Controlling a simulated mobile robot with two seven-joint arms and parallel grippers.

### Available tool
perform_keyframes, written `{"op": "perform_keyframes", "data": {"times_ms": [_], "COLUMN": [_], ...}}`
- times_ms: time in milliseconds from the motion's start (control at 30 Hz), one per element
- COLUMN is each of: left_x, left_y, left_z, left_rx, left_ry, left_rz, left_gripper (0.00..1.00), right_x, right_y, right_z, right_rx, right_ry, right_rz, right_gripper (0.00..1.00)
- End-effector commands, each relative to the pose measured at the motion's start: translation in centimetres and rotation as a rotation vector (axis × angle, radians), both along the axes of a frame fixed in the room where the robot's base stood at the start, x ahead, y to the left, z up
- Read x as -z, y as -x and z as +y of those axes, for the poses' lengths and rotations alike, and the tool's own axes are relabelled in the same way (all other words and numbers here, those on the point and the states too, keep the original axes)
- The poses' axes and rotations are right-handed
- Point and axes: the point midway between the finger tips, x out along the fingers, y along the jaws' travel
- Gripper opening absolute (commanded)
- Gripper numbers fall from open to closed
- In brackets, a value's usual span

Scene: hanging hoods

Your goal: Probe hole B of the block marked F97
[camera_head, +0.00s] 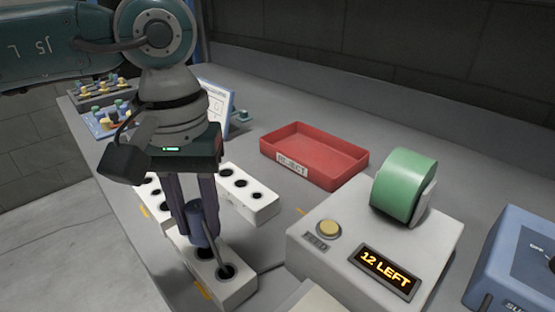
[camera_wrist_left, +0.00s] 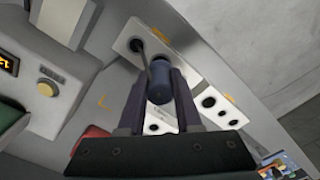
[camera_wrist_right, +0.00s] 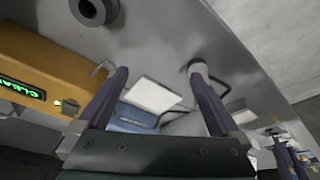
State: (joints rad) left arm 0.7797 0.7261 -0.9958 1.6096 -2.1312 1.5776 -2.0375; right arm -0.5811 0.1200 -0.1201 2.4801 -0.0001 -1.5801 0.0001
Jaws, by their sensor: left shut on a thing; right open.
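My left gripper (camera_head: 199,222) is shut on a dark blue probe handle (camera_wrist_left: 159,86), fingers pointing down over the front white block (camera_head: 238,289). The probe's thin grey rod (camera_head: 213,250) slants to the block's front-end hole (camera_head: 226,271); its tip is at or in that hole, depth unclear. The left wrist view also shows the rod (camera_wrist_left: 144,58) meeting a hole. Another white block (camera_head: 150,190) is partly hidden behind my gripper, and a third (camera_head: 259,207) stands behind. I cannot read F97 or hole letters. My right gripper (camera_wrist_right: 160,75) is open and empty.
A red REJECT tray (camera_head: 350,173) lies behind the blocks. To the right stands a grey machine (camera_head: 315,260) with a green roll, yellow button and "12 LEFT" display. A blue box (camera_head: 515,270) is at far right. The right wrist view shows an orange box (camera_wrist_right: 40,65) with a green-lit display.

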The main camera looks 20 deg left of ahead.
Motion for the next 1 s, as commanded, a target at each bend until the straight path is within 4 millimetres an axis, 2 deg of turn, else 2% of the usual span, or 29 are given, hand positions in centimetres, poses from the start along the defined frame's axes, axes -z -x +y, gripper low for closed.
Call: {"op": "perform_keyframes", "data": {"times_ms": [1000], "left_x": [1.0], "left_y": [0.0], "left_z": [0.0], "left_rx": [0.0], "left_ry": [0.001], "left_rz": [-0.001], "left_gripper": [0.0], "right_x": [1.2], "right_y": [0.0], "right_z": [0.0], "right_rx": [0.0], "right_ry": [0.0], "right_rz": [-0.001], "right_gripper": [1.0]}}
